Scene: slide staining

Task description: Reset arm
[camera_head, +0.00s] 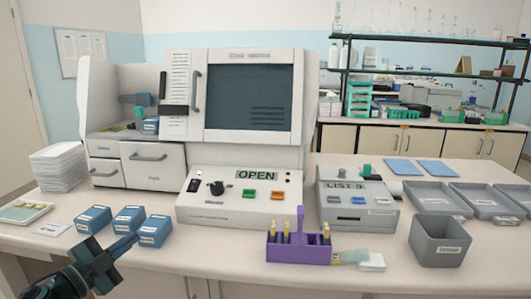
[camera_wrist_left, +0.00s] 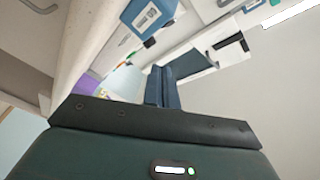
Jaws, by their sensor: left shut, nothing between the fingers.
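My left gripper (camera_head: 122,246) is in the lower left of the head view, in front of the blue labelled boxes near the table's front edge. Its fingers are together with nothing between them. In the left wrist view the shut fingers (camera_wrist_left: 160,86) point toward the tilted scene, with a blue labelled box (camera_wrist_left: 148,16) beyond them. The staining machine (camera_head: 250,125) stands at the back of the table, its lower panel reading OPEN. My right gripper does not show in either view.
Three blue boxes (camera_head: 93,218) sit beside the left gripper. A purple rack (camera_head: 298,247) stands at the front middle. A grey bin (camera_head: 438,243) and grey trays (camera_head: 436,197) are at the right. A stack of white sheets (camera_head: 58,166) is at the left.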

